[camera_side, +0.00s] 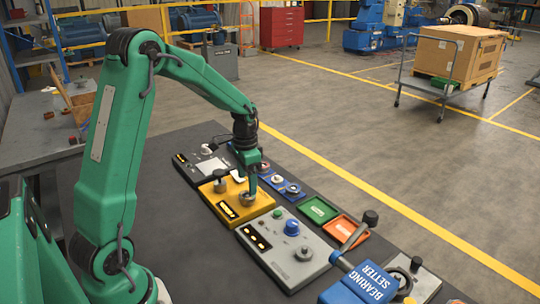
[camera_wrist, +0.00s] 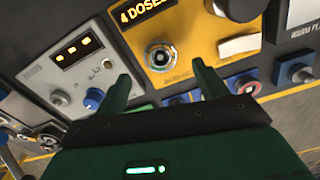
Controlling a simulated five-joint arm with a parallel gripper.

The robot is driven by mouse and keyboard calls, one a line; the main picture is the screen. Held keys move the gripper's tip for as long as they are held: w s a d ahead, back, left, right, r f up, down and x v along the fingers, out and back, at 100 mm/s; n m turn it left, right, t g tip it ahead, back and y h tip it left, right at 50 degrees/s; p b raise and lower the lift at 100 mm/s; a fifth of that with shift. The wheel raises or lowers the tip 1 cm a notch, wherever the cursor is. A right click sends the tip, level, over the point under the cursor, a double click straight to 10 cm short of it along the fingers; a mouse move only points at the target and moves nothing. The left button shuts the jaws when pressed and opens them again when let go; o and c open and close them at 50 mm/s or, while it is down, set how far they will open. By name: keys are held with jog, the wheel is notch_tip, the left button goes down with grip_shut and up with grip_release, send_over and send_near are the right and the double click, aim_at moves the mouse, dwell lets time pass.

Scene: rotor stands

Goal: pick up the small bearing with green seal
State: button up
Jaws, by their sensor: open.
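My gripper (camera_side: 249,188) is open and empty, pointing down over the yellow unit. In the wrist view its two dark green fingers (camera_wrist: 163,82) stand apart. Between and beyond them, a round metal ring with a dark centre (camera_wrist: 158,56) sits on the yellow unit (camera_wrist: 190,45). Small ring-shaped parts (camera_side: 292,188) lie on the blue trays (camera_side: 268,170) to the right of my gripper in the side view. I cannot make out a green seal on any of these rings.
A grey control unit (camera_side: 283,246) with a blue knob stands in front of the yellow unit. Green (camera_side: 318,209) and orange (camera_side: 349,231) trays lie to the right.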

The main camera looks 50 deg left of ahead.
aim_at(247, 195)
jog(key=shift+s+f, duration=0.1)
jog(key=shift+f, duration=2.35)
jog(key=c, duration=1.2)
jog(key=shift+r, duration=0.15)
jog(key=shift+r, duration=0.8)
notch_tip(247, 195, up, 2)
jog(key=shift+r, duration=0.2)
jog(key=s+d+r, duration=0.1)
jog(key=d+r, duration=0.5)
jog(key=d, duration=0.5)
jog(key=shift+s+d+r, duration=0.2)
jog(key=shift+s+r, duration=0.2)
